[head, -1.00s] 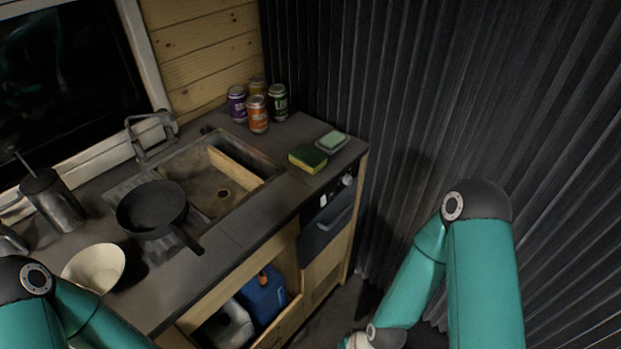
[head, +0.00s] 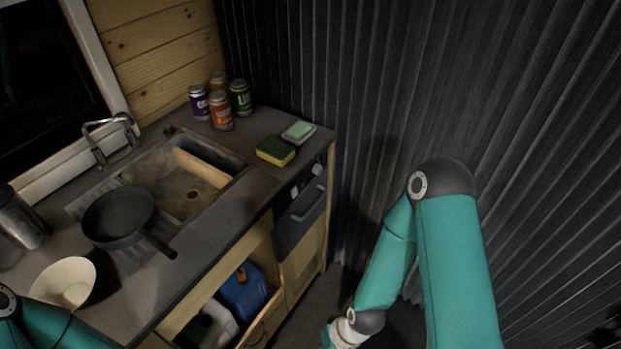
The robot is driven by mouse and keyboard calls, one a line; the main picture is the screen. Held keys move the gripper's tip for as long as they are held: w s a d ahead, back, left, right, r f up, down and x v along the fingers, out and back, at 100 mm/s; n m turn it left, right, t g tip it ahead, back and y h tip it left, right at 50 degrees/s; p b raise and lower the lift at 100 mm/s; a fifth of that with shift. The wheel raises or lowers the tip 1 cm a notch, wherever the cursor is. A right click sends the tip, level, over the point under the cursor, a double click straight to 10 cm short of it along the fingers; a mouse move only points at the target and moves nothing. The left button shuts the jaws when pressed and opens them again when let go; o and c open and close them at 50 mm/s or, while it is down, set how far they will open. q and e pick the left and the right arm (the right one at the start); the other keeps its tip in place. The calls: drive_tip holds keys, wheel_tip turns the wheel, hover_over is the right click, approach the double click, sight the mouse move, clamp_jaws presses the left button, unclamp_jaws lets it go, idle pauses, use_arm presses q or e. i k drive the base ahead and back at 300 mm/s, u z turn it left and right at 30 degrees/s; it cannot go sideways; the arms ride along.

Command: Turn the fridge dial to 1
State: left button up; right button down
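The fridge (head: 301,212) is a dark-fronted unit with a handle, set in the right end of the wooden counter. Its control strip sits above the handle, with a small light-coloured dial (head: 316,168) near the right end. The dial is too small to read its setting. My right arm comes in from the right and reaches down in front of the corrugated wall, to the right of the fridge. Its gripper is below the picture edge. My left arm shows only at the bottom left corner, and its gripper is out of view.
A sponge (head: 275,151) and a soap dish (head: 298,132) lie on the counter above the fridge. Several cans (head: 221,111) stand behind the sink (head: 190,180). A pan (head: 118,217) and a bowl (head: 64,284) are at left. An open cupboard holds a blue container (head: 243,293).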

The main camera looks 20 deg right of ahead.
sight(317, 169)
drive_tip(key=z, duration=1.15)
drive_tip(key=i, duration=0.15)
drive_tip(key=u, duration=3.2)
drive_tip(key=k, duration=0.5)
drive_tip(key=z, duration=0.1)
drive_tip(key=k, duration=0.5)
drive_tip(key=z, duration=1.15)
drive_tip(key=k, duration=0.25)
drive_tip(key=z, duration=0.35)
drive_tip(key=i, duration=0.45)
drive_tip(key=u, duration=0.1)
